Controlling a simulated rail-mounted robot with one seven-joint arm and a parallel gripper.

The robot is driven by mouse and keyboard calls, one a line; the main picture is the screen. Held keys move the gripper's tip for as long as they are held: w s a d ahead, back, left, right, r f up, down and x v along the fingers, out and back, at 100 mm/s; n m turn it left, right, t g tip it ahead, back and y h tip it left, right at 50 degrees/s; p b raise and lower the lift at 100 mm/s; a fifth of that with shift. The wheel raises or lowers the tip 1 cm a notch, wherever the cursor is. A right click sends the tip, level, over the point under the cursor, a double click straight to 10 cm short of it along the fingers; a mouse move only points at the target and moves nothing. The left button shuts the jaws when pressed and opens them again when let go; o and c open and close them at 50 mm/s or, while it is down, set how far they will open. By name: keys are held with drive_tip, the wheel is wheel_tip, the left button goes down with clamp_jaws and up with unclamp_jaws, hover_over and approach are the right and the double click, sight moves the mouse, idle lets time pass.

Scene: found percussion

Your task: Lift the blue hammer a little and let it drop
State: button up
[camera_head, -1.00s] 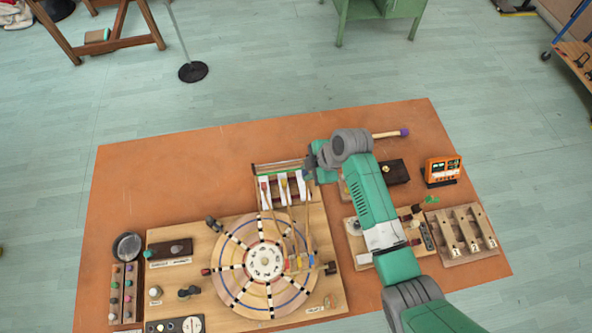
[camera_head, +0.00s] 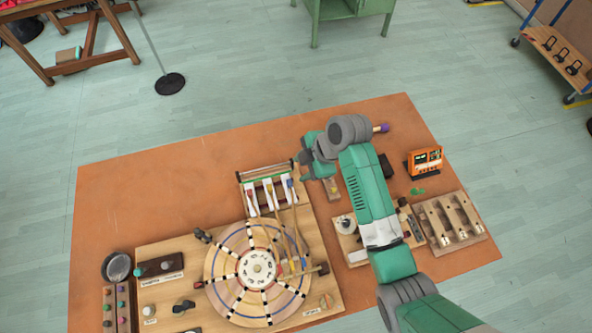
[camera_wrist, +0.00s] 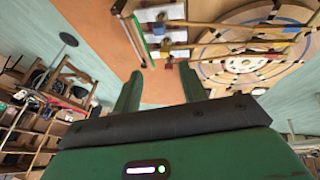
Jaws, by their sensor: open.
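Three slim hammers with wooden shafts run from a small rack (camera_head: 262,177) down over the round wheel (camera_head: 225,262). Their coloured ends are red, yellow and blue. The blue-marked hammer (camera_head: 290,184) is the rightmost at the rack, closest to my gripper (camera_head: 299,170). In the wrist view the blue marking (camera_wrist: 165,46) shows beyond my fingertips (camera_wrist: 159,74), with a red end close by. My gripper is open, with its two green fingers apart and nothing visible between them. It is beside the rack's right end; my wrist partly hides that area in the head view.
A wooden box with a dial (camera_head: 346,222), an orange meter (camera_head: 425,160) and a slotted wooden block (camera_head: 447,222) stand to the right. A purple-tipped mallet (camera_head: 381,128) lies behind my arm. The orange table's back left (camera_head: 150,190) is clear.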

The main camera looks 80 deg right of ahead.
drive_tip(key=shift+s+r, duration=0.3)
drive_tip(key=shift+r, duration=0.35)
